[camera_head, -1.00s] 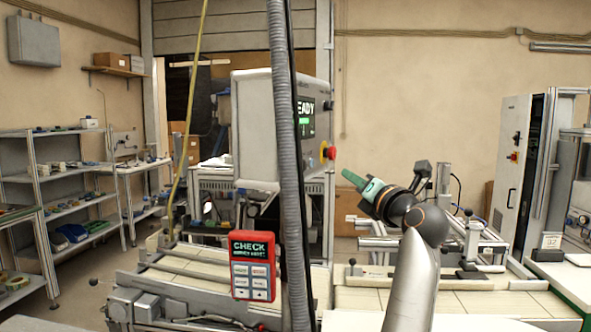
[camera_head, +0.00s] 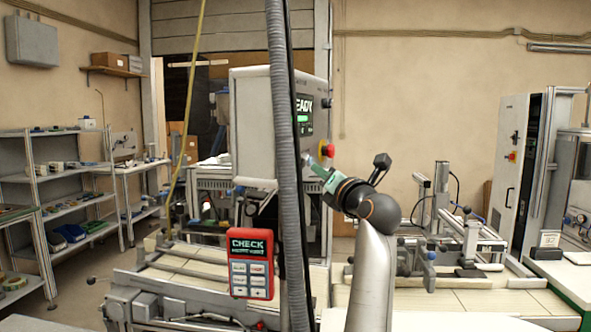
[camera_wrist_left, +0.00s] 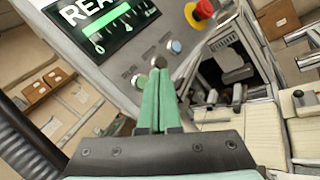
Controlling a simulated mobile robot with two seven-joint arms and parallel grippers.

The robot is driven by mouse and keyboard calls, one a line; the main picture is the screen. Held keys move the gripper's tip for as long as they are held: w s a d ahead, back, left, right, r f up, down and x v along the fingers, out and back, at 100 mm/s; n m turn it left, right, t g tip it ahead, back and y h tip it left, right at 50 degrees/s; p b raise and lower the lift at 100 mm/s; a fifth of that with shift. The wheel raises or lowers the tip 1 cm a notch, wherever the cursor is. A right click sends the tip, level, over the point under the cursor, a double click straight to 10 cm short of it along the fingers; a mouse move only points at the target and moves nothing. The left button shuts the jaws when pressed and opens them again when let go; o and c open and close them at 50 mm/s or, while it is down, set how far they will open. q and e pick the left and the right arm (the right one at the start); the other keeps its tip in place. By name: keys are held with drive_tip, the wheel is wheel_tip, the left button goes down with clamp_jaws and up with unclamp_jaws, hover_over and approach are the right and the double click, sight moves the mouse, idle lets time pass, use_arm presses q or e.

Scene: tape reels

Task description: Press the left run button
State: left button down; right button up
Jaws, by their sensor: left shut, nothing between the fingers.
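The control box (camera_head: 254,125) stands in the middle of the head view, its display (camera_head: 304,112) lit and reading "READY". In the left wrist view the display (camera_wrist_left: 105,20) is at the upper left. Below it is a slanted row of round buttons: a grey left one (camera_wrist_left: 138,81), a middle one (camera_wrist_left: 157,62) and a light blue right one (camera_wrist_left: 176,46). My left gripper (camera_head: 314,164) has green fingers, shut and empty, pointing at the panel. In the left wrist view its fingertips (camera_wrist_left: 160,74) are just below the middle button; I cannot tell whether they touch.
A red emergency knob (camera_wrist_left: 203,10) on yellow sits above the buttons; it also shows in the head view (camera_head: 328,151). A grey corrugated hose (camera_head: 288,200) hangs before the box. A red "CHECK" panel (camera_head: 251,263) hangs below. Metal rail fixtures (camera_head: 465,235) stand to the right.

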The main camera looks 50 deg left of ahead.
use_arm(q)
drive_tip(key=shift+s+a, duration=0.25)
drive_tip(key=shift+a, duration=0.3)
drive_tip(key=shift+s+a, duration=0.2)
drive_tip(key=shift+a, duration=0.3)
drive_tip(key=shift+a, duration=0.1)
idle(1.3)
drive_tip(key=shift+s+a+p, duration=0.2)
drive_tip(key=shift+a+p, duration=0.05)
drive_tip(key=shift+p, duration=0.1)
drive_tip(key=shift+s+a, duration=0.15)
drive_tip(key=shift+a, duration=0.25)
idle(0.7)
drive_tip(key=shift+w+d, duration=0.3)
drive_tip(key=shift+d, duration=0.45)
drive_tip(key=shift+w+d, duration=0.35)
drive_tip(key=shift+d, duration=0.4)
drive_tip(key=shift+w+d, duration=0.3)
drive_tip(key=shift+d, duration=0.5)
drive_tip(key=shift+w+d, duration=0.35)
drive_tip(key=shift+d, duration=0.4)
